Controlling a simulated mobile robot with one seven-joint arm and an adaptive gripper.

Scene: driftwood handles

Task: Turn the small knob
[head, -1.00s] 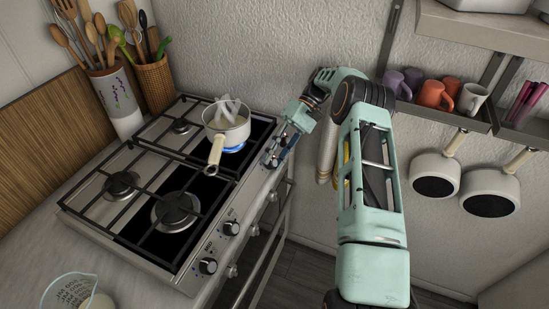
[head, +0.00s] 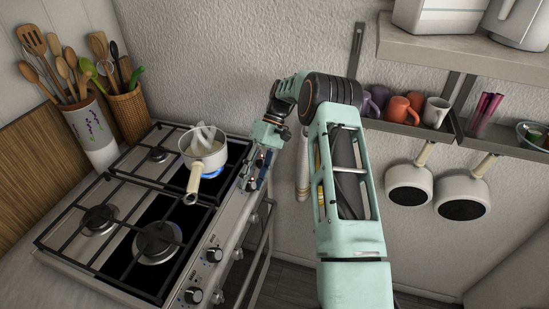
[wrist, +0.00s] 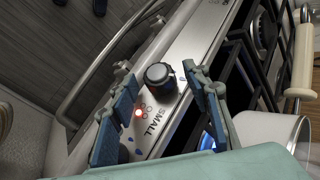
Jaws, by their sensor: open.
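The small knob (wrist: 160,78) is a dark round knob on the stove's steel front panel, beside the printed word SMALL in the wrist view. My gripper (wrist: 160,92) is open, with one blue-padded finger on each side of the knob; I cannot tell whether either touches it. A red light glows on the panel near the left finger. In the head view my gripper (head: 257,168) is at the far right end of the stove front, and it hides the small knob there. A blue flame burns under the pan on the burner behind.
A steaming pan (head: 204,152) stands on the lit back burner, its handle pointing toward the front. Other knobs (head: 214,254) sit along the panel. An oven handle bar (wrist: 98,72) runs below it. Mugs and hanging pans are on the wall at right.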

